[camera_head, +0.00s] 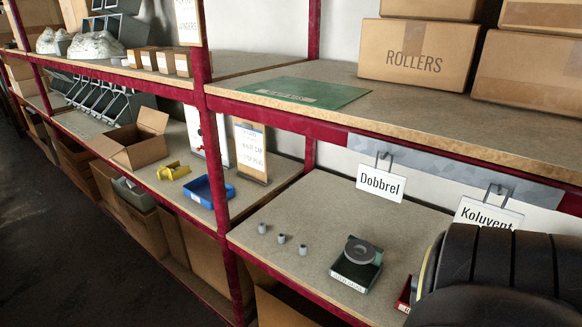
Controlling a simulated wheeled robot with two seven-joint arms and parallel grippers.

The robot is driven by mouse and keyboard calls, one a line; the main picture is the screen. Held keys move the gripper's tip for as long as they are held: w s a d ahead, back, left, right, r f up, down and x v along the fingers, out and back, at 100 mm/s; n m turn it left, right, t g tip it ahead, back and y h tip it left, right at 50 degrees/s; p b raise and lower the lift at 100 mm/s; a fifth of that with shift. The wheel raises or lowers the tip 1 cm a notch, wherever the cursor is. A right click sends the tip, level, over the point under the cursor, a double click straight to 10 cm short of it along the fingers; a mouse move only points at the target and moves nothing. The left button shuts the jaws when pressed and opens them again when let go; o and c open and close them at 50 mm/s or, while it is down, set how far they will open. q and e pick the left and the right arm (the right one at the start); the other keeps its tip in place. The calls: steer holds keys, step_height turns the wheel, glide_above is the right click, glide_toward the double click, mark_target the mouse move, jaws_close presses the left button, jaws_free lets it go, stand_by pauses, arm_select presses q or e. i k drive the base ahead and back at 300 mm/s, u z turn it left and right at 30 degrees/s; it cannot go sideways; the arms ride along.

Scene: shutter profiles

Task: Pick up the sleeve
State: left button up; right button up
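Several small grey cylindrical pieces stand in a row on the lower right shelf (330,215): the left one (262,228), the middle one (281,238) and the right one (303,249). They are apart from each other. I cannot tell for sure which thing is the sleeve. A green tray (352,280) stands right of them and holds a dark grey round part (359,251). A red tray (403,296) is partly hidden at the right. Neither of my grippers is in view.
A red upright (217,170) divides the shelving. The upper shelf edge (400,142) overhangs, with a "Dobbrel" sign (380,184) and a "Koluvent" sign (487,216) hanging. A blue tray (209,191) and open carton (137,140) stand left. The lower right corner is blocked from view.

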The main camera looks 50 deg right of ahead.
mark_target(281, 235)
steer(key=k, duration=0.3)
steer(key=z, duration=1.65)
steer(key=i, duration=0.3)
steer(key=u, duration=0.15)
